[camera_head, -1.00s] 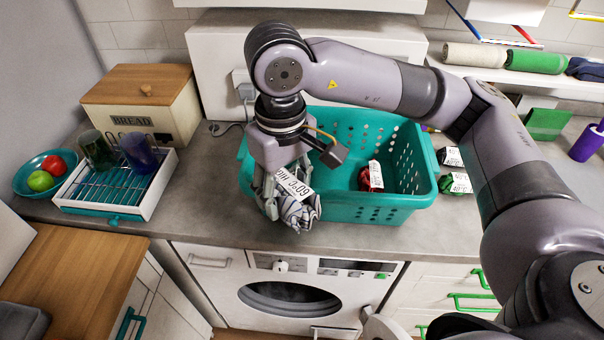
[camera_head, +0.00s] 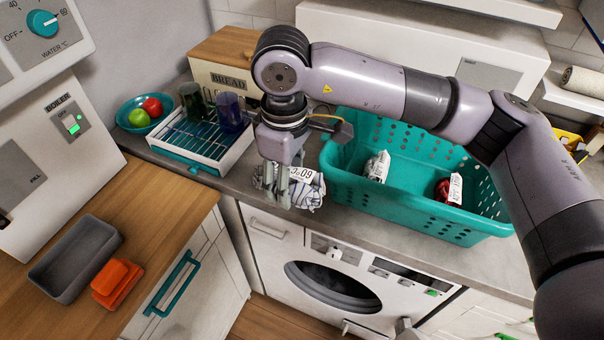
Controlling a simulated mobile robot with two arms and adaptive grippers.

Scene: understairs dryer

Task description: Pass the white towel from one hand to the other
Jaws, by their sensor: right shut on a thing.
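My right gripper (camera_head: 282,188) points down in front of the basket's left end, over the counter's front edge. It is shut on the white towel (camera_head: 308,193), a crumpled white bundle with dark stripes and a white printed tag. The fingers and the tag hide part of the towel. I cannot tell whether the towel touches the counter. My left gripper is out of view.
A teal basket (camera_head: 410,205) holds a whitish tagged bundle (camera_head: 377,166) and a red tagged one (camera_head: 449,188). A dish rack (camera_head: 203,150) with two cups stands left of my gripper. The washing machine (camera_head: 330,285) is below. A wooden worktop (camera_head: 150,235) lies at left.

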